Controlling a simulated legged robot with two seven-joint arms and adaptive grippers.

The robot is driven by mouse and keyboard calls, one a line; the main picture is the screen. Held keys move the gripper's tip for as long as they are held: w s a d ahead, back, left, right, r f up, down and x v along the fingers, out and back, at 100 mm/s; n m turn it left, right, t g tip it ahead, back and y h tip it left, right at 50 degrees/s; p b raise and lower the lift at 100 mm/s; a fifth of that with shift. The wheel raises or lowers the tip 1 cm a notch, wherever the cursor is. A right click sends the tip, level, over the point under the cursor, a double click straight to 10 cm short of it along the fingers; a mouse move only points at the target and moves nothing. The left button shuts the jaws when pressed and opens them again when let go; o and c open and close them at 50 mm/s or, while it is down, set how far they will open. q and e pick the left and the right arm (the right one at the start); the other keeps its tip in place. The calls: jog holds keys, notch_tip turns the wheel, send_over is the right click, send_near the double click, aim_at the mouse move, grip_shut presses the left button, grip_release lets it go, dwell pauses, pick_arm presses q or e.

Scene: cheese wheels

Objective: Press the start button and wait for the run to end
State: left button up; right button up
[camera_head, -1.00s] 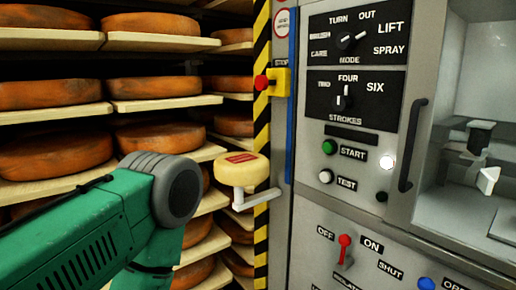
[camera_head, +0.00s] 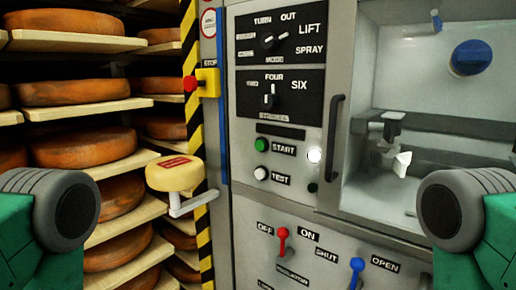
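The green start button (camera_head: 261,145) sits on the grey machine panel (camera_head: 240,215), beside the label START. The white test button (camera_head: 261,173) is just below it. A round white lamp (camera_head: 314,155) to the right looks lit. My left arm's green and dark grey link is at the lower left and my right arm's is at the lower right. Both stand apart from the start button in the picture. Neither gripper shows, so I cannot see their fingers. Nothing covers the start button.
A red stop button (camera_head: 190,84) on a yellow box (camera_head: 208,81) and a small cheese wheel (camera_head: 175,173) on a bracket stand left of the panel. A red lever (camera_head: 283,240) and a blue lever (camera_head: 356,270) are below. A black handle (camera_head: 335,135) borders the window.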

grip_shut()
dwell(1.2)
